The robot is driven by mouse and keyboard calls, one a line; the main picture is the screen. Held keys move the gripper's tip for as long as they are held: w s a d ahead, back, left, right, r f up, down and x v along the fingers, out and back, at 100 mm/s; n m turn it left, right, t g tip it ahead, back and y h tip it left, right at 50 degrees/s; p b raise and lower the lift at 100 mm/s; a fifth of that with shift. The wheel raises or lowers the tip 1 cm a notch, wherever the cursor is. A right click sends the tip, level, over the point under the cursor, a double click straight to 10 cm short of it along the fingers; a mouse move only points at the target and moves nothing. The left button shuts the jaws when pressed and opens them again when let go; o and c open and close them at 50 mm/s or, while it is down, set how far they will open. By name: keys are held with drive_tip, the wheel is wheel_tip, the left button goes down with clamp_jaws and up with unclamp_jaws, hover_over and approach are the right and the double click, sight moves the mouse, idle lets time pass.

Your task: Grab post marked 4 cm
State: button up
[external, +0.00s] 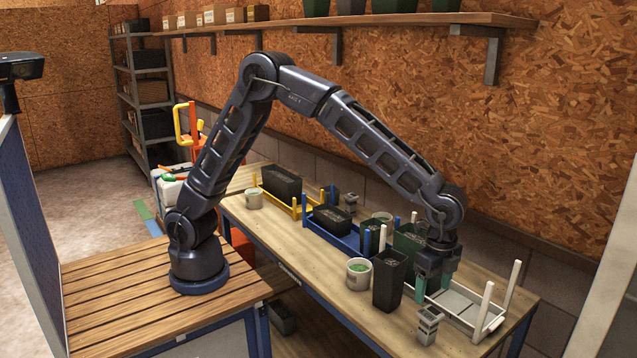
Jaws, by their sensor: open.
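My gripper (434,287) points down at the right part of the bench, with its two teal fingers apart. It is just behind a tall black pot and over or beside a white tray frame (463,302). Nothing shows clearly between the fingers. A similar grey post (350,204) stands farther back near the blue tray. No 4 cm mark is readable on either one, so I cannot tell which carries it.
The tall black pot (389,280) and a white tub with green contents (359,273) stand close left of my gripper. White uprights (485,308) rise at the tray's right end. A blue tray (338,240) and yellow tray (284,207) with dark pots lie farther back.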

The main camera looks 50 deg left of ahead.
sight(431, 313)
drive_tip(key=shift+s+d+f, duration=0.15)
drive_tip(key=shift+d+f, duration=0.05)
drive_tip(key=shift+f, duration=0.35)
wheel_tip(431, 313, down, 10)
drive_tip(key=shift+f, duration=0.1)
drive_tip(key=shift+c, duration=0.4)
drive_tip(key=c, duration=1)
